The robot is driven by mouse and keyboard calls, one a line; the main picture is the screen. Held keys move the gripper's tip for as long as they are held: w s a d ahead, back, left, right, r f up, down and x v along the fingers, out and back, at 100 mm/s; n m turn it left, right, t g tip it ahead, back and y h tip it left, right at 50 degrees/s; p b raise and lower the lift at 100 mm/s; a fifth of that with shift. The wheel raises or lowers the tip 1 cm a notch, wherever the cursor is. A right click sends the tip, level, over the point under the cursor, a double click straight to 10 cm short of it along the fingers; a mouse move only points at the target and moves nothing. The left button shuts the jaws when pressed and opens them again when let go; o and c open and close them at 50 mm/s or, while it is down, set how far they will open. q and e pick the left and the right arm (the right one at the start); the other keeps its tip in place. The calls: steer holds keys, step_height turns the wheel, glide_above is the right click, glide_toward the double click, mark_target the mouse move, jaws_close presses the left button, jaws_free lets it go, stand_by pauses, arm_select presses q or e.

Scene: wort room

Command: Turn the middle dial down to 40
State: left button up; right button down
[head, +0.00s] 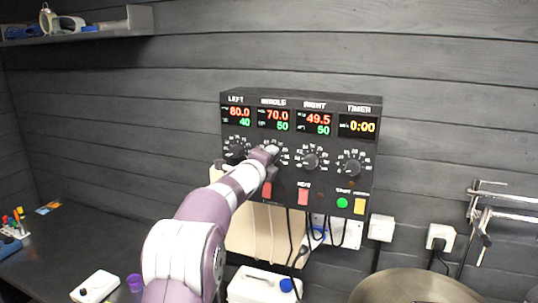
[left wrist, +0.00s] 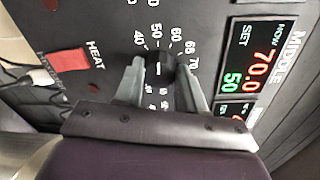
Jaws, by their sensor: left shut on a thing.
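The control box (head: 300,98) hangs on the wall, with dials under LEFT, MIDDLE, RIGHT and TIMER displays. The MIDDLE display (head: 274,120) reads 70.0 in red and a set value of 50 in green. It also shows, turned sideways, in the left wrist view (left wrist: 240,66). My left gripper (left wrist: 160,80) is shut on the middle dial (left wrist: 160,62), one finger on each side of the knob. The dial's scale numbers show around it. In the head view my gripper and arm largely hide this dial. My right gripper is not in view.
The left dial (head: 236,148) is close beside my gripper; the right dial (head: 310,160) and timer dial (head: 352,168) are further right. A red HEAT switch (left wrist: 68,61) sits below the middle dial. Cables hang under the box. A round metal lid (head: 415,288) is at lower right.

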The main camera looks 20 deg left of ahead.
arm_select(q)
steer(key=n+p, duration=0.1)
steer(key=n, duration=0.3)
steer(key=shift+a+h+p, duration=0.1)
steer(key=shift+h+p, duration=0.2)
steer(key=shift+p, duration=0.1)
steer(key=shift+f+n+p, duration=0.1)
steer(key=shift+n+p, duration=0.4)
steer(key=shift+n, duration=0.8)
steer(key=o, duration=1)
steer(key=shift+o, duration=0.2)
